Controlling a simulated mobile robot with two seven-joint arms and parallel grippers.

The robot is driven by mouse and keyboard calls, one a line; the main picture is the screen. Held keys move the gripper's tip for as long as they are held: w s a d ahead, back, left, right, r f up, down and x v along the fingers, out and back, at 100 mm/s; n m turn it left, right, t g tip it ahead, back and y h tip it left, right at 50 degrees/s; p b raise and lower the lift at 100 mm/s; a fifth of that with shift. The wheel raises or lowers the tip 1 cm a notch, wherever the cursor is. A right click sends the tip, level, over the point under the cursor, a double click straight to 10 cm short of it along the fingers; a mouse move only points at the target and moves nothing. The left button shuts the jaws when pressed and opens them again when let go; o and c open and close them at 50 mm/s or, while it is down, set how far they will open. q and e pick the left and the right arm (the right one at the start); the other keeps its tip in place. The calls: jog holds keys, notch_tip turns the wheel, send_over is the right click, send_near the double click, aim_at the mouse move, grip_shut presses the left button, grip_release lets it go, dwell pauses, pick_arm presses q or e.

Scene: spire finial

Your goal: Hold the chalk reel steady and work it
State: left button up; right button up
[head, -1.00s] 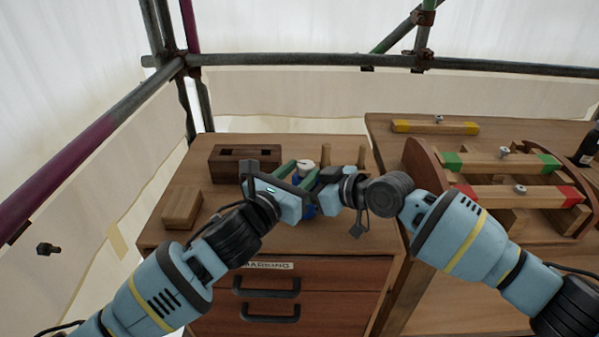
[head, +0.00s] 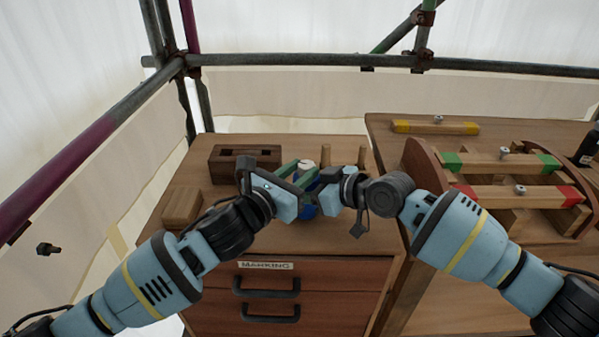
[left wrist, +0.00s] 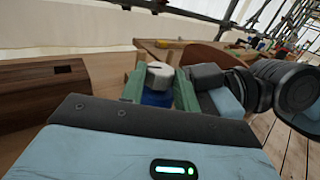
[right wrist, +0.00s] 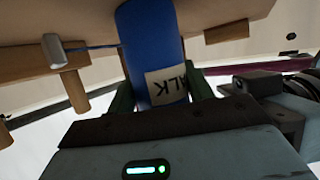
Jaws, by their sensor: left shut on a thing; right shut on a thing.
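The chalk reel (head: 306,210) is a blue body with a white top piece (head: 304,165). It is upright above the cabinet top, partly hidden by my grippers. In the left wrist view, the green fingers of my left gripper (left wrist: 159,86) lie on both sides of the white top piece (left wrist: 160,72), shut on it. In the right wrist view, which is upside down, my right gripper (right wrist: 160,98) is shut on the blue body around its "CHALK" label (right wrist: 167,86). A thin blue line runs from the reel to a small metal piece (right wrist: 54,50) near a peg.
A dark slotted wooden block (head: 228,162) and a pale wooden block (head: 182,207) sit on the cabinet's left side. Wooden pegs (head: 362,158) stand behind the grippers. Drawers labelled "MARKING" (head: 265,266) are below. A bench at right holds a wooden frame (head: 420,165) with coloured bars.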

pick_arm(q)
jog(key=m+g+h, duration=0.4)
jog(key=g, duration=0.1)
jog(key=shift+w+a+h, duration=0.3)
jog(key=shift+w+a, duration=0.05)
jog(key=shift+w, duration=0.05)
jog(key=shift+w+a+m+g+h, duration=0.15)
jog(key=shift+m+g+h, duration=0.3)
jog(key=shift+m+g, duration=0.65)
jog(key=shift+w+d+m+g+h, duration=0.15)
jog(key=shift+m+g+h, duration=0.4)
jog(key=shift+g, duration=0.8)
jog(key=shift+w+a+m+g+h, duration=0.15)
jog(key=shift+w+m+g+h, duration=0.15)
jog(key=shift+m+g, duration=0.85)
jog(key=shift+g, duration=0.3)
jog(key=shift+m+g, duration=0.3)
jog(key=shift+g, duration=0.1)
jog(key=shift+s, duration=0.1)
jog(key=o, duration=0.7)
jog(key=a, duration=1.2)
jog(key=shift+s, duration=0.3)
